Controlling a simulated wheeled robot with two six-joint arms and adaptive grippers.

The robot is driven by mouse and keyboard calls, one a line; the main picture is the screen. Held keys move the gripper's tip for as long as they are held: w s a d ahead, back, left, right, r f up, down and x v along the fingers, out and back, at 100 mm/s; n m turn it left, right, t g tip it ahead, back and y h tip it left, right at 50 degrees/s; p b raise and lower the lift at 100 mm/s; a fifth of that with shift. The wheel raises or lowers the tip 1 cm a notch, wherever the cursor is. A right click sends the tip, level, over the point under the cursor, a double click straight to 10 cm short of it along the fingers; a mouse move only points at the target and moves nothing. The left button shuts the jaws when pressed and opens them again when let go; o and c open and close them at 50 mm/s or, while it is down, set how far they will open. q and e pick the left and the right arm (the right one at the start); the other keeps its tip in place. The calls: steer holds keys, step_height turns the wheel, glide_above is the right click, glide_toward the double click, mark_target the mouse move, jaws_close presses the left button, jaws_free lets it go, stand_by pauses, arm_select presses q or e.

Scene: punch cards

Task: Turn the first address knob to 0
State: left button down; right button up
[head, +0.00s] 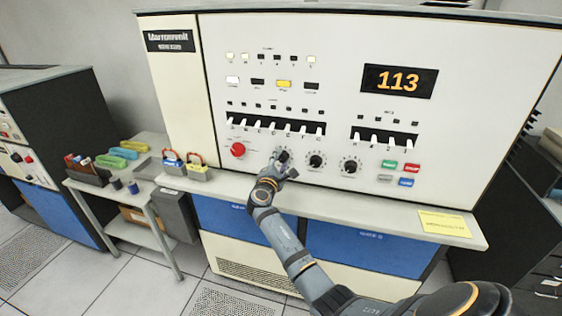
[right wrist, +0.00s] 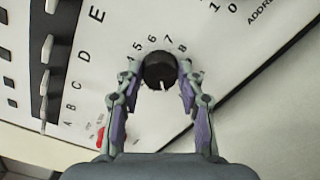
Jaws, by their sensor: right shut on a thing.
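The first address knob (head: 283,156) is the leftmost of three black knobs in a row on the cream console panel in the head view. In the right wrist view the knob (right wrist: 158,68) sits between the fingers, with digits such as 5, 6, 7 and 8 printed around its far side. Its white mark points down in that picture, toward my palm. My right gripper (head: 280,168) is shut on the knob; the two fingers (right wrist: 158,85) hold it from both sides. The digit under the mark is hidden. My left gripper is not in view.
The other two knobs (head: 316,160) (head: 349,166) are just to the right. A red button (head: 238,149) is close on the left. Rows of white switches (head: 274,127) stand above. The orange display (head: 399,81) reads 113. A yellow note (head: 444,223) lies on the ledge.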

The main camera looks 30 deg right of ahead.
steer(key=o, duration=1.2)
steer(key=shift+c, duration=0.2)
steer(key=shift+a, duration=0.15)
steer(key=v, duration=1.2)
